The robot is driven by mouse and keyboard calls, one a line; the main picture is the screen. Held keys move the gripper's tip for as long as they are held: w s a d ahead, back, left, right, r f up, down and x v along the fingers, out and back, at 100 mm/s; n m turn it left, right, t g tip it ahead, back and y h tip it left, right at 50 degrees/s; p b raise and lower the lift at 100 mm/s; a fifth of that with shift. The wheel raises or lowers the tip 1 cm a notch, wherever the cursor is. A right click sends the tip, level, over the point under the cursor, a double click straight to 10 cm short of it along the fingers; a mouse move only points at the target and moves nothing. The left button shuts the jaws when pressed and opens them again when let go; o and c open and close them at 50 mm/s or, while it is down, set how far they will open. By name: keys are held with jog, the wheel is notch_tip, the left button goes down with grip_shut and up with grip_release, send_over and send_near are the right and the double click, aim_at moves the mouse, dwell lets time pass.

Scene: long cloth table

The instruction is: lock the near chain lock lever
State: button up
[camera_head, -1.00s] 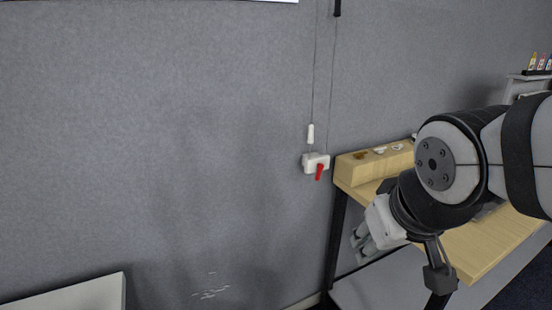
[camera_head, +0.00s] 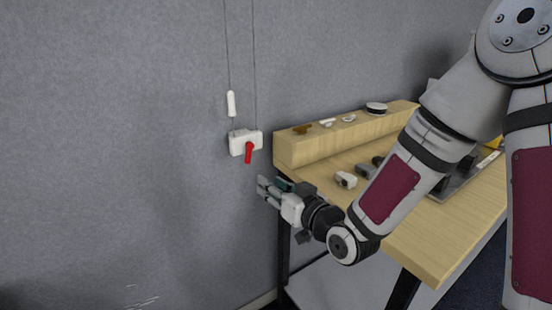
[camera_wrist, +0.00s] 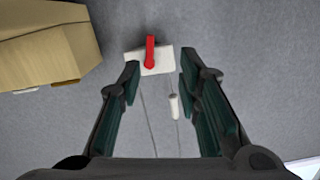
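The chain lock is a white box (camera_head: 238,142) on the grey wall with a red lever (camera_head: 248,153). The lever hangs downward and slightly left in the head view. Two thin chains run up from the box, and a white pull (camera_head: 231,104) hangs beside one. My gripper (camera_head: 264,188) is below and slightly right of the lock, fingers pointing left toward the wall. In the wrist view the gripper (camera_wrist: 158,75) is open and empty, its fingers apart. The white box (camera_wrist: 135,61) and red lever (camera_wrist: 150,53) appear beyond and between the fingertips, not touched.
A wooden table (camera_head: 440,235) stands to the right with a raised wooden block (camera_head: 345,140) along the wall, its end close to the lock; the block also shows in the wrist view (camera_wrist: 45,50). Small items lie on both. The wall left of the lock is clear.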

jog(key=w+d+t, duration=0.1)
jog(key=b, duration=0.1)
send_near(250, 157)
jog(key=shift+m+y, duration=0.3)
jog(key=shift+m, duration=0.1)
jog(key=x, duration=0.8)
jog(key=shift+w+f, duration=0.1)
jog(key=shift+w, duration=0.1)
jog(key=shift+c, duration=0.3)
grip_shut()
